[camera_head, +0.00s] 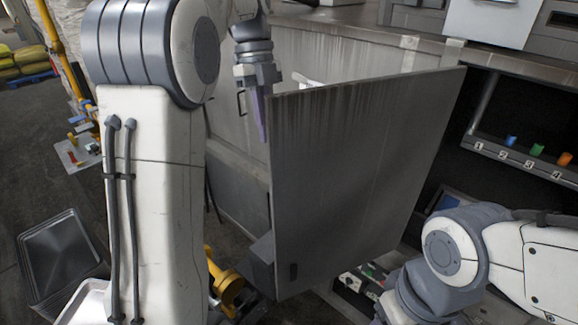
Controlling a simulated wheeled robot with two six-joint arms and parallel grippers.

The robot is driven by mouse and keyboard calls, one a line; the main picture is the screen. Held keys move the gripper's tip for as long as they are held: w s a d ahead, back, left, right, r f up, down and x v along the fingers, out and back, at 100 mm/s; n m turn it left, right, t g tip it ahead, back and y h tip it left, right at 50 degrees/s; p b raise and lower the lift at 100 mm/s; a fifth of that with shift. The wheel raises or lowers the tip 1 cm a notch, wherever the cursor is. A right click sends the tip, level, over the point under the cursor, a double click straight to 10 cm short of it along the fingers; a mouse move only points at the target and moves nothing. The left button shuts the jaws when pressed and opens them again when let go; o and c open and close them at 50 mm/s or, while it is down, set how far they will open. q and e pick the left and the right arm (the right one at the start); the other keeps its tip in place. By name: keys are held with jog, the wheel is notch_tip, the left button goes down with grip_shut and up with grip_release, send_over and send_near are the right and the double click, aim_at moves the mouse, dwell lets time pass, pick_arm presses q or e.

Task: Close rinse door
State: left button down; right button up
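The rinse door (350,170) is a flat grey metal panel with streaks. It stands swung open, angled out from the cabinet front, with a dark opening behind it on the right. My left gripper (261,125) points down beside the door's upper left edge; it looks narrow, and whether it touches the door or how far its fingers are apart cannot be told. My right arm comes in from the lower right, below and to the right of the door. Its gripper is out of view past the bottom edge.
Inside the opening, a numbered shelf (520,160) holds blue, green and orange items. A metal counter (360,22) runs above. Dark trays (57,255) lie on the floor at left. A yellow part (226,287) is low, left of the door. Yellow sacks (25,60) are far left.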

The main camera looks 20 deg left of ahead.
aim_at(279, 171)
pick_arm(q)
jog(key=d+f+m, duration=0.1)
jog(key=f, duration=0.1)
jog(key=s+d+f+p, duration=0.1)
jog(key=f, duration=0.2)
jog(key=s+d+f+m, duration=0.1)
jog(key=f, duration=0.2)
jog(key=shift+d+f+m+h, duration=0.2)
jog(key=shift+m+h, duration=0.1)
jog(key=shift+h, duration=0.1)
